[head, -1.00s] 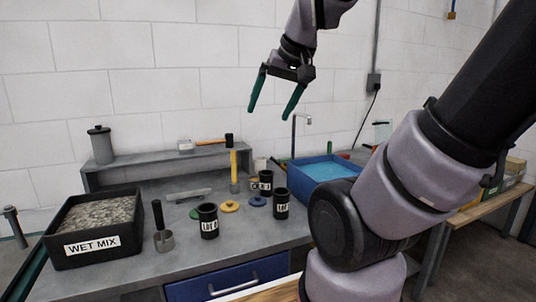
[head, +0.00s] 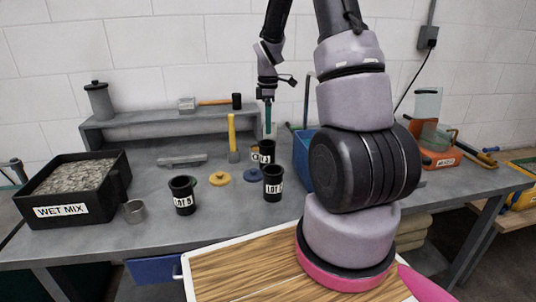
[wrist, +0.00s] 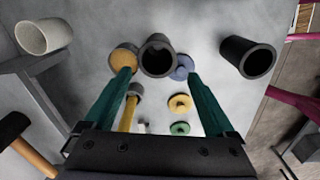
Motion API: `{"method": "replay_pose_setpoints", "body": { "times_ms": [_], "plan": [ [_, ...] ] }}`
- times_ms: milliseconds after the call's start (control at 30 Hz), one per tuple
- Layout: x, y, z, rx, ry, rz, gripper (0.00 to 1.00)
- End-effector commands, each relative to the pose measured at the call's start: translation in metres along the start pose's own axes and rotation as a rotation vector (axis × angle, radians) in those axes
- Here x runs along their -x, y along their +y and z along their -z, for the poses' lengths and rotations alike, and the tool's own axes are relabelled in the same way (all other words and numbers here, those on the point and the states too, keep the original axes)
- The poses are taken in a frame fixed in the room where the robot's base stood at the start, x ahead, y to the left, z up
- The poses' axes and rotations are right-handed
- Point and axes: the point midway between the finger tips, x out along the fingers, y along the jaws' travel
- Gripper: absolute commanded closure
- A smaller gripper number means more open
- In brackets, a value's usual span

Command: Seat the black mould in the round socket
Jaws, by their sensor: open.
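In the wrist view my fingertips (wrist: 157,74) lie on either side of that mould's hollow round mouth (wrist: 157,58), and nothing is gripped. I cannot identify the round socket with certainty.
A blue disc (head: 252,175) and yellow disc (head: 219,179) lie between the moulds. A tan-topped cylinder (wrist: 123,60) stands close beside the far mould. A hammer lies on the rear shelf.

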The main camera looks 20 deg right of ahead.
Motion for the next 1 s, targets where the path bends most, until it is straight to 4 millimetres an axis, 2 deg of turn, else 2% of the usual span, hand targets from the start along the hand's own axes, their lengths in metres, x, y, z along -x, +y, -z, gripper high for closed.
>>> {"method": "replay_pose_setpoints", "body": {
  "times_ms": [333, 567, 800, 1000],
  "plan": [
    [-0.051, 0.001, -0.001, 0.026, -0.005, 0.012, 0.10],
    [-0.069, 0.002, 0.000, 0.025, -0.005, 0.010, 0.10],
    [-0.104, 0.002, 0.003, 0.025, -0.005, 0.011, 0.10],
    [-0.115, 0.003, 0.002, 0.024, -0.004, 0.008, 0.10]
  ]
}}
